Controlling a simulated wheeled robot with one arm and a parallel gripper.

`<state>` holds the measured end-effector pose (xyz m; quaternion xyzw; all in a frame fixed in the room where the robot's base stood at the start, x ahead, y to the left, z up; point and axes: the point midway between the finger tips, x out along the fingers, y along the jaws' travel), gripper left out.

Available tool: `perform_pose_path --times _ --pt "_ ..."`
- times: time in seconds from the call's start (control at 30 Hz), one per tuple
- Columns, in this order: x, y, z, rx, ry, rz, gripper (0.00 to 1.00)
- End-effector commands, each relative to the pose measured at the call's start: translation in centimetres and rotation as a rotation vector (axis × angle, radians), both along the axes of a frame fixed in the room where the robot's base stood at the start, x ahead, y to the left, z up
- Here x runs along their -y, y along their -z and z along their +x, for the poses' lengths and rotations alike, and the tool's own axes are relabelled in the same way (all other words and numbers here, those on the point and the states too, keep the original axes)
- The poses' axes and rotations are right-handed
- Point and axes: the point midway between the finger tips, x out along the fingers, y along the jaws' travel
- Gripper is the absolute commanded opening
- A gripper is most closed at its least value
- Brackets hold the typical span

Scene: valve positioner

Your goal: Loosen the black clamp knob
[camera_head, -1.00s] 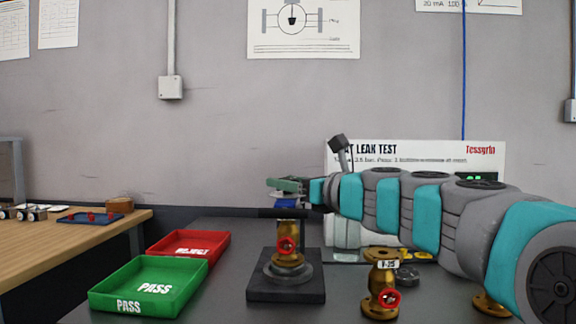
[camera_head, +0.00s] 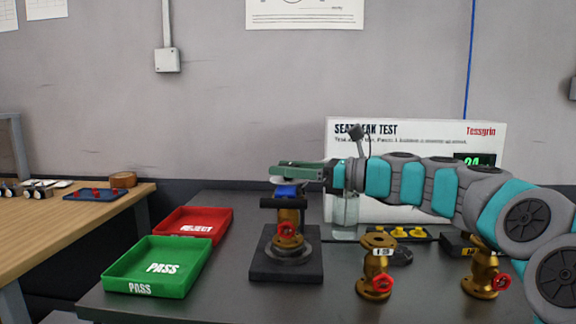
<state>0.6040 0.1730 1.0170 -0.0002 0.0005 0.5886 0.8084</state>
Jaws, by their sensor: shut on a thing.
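The black clamp knob (camera_head: 283,203) shows as a dark crossbar over a brass valve with a red handle (camera_head: 286,234). The valve stands upright on a dark square base (camera_head: 286,268). My gripper (camera_head: 285,178) comes in from the right, over the top of this clamp. Its green fingers lie nearly level, and a blue part (camera_head: 287,190) sits just under them, right above the crossbar. My gripper is shut on the knob, but the grip itself is too small and partly hidden to see clearly.
Two more brass valves (camera_head: 376,264) (camera_head: 484,267) stand on the dark table to the right, below my arm. A green PASS tray (camera_head: 122,272) and a red REJECT tray (camera_head: 222,232) lie left. A white leak test panel (camera_head: 415,140) stands behind.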

Motion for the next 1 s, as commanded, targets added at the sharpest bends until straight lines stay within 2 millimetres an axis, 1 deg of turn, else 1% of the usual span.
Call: perform_pose_path --times 0.03,0.6,1.0 --pt "0.1 0.05 0.3 0.002 -0.029 -0.001 0.0" --pt "0.03 0.25 0.22 -0.002 -0.371 -0.002 0.0" --pt "0.05 0.08 0.09 0.001 -0.509 -0.001 0.0"
